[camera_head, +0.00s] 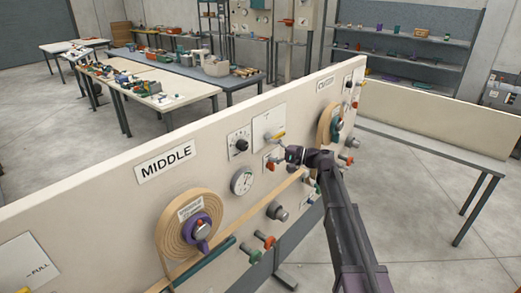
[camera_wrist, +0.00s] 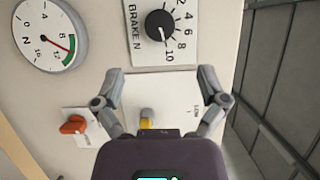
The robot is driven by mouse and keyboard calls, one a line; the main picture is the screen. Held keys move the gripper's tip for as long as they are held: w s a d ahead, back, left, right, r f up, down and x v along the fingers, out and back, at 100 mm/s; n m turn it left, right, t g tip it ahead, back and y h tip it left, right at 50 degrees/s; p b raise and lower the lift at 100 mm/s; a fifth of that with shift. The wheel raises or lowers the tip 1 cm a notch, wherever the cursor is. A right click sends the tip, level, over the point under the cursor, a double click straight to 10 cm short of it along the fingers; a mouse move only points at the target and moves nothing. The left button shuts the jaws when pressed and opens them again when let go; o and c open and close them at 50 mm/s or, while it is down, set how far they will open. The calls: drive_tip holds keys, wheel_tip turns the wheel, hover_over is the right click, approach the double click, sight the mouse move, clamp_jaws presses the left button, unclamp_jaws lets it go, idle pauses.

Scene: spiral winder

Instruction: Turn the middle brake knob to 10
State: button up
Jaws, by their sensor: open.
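The brake knob (camera_wrist: 160,25) is black and round, on a white plate marked BRAKE N with a scale up to 10. It also shows in the head view (camera_head: 241,145), right of the MIDDLE sign (camera_head: 165,162). In the head view my gripper (camera_head: 284,153) is to the right of the knob, near a yellow-handled lever (camera_head: 275,136).
A round gauge (camera_wrist: 46,36) with a red needle is left of the knob in the wrist view. An orange knob (camera_wrist: 73,125) and the yellow handle (camera_wrist: 147,122) are close to my fingers. A wound coil with a purple hub (camera_head: 197,231) sits lower left on the panel.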

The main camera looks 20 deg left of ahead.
drive_tip(key=shift+d, duration=0.85)
drive_tip(key=s+d+f+h+b, duration=0.1)
drive_tip(key=s+d+f+h, duration=0.5)
drive_tip(key=d, duration=0.7)
drive_tip(key=s+d+f+h+b, duration=0.2)
drive_tip(key=s+d+f+h, duration=0.4)
drive_tip(key=s+d+f, duration=0.3)
drive_tip(key=s+d+f+h+b, duration=0.2)
drive_tip(key=s+d+f+h, duration=0.4)
drive_tip(key=d, duration=1)
drive_tip(key=s+f, duration=0.2)
drive_tip(key=s, duration=0.2)
drive_tip(key=shift+d+f, duration=0.3)
drive_tip(key=shift+d, duration=0.05)
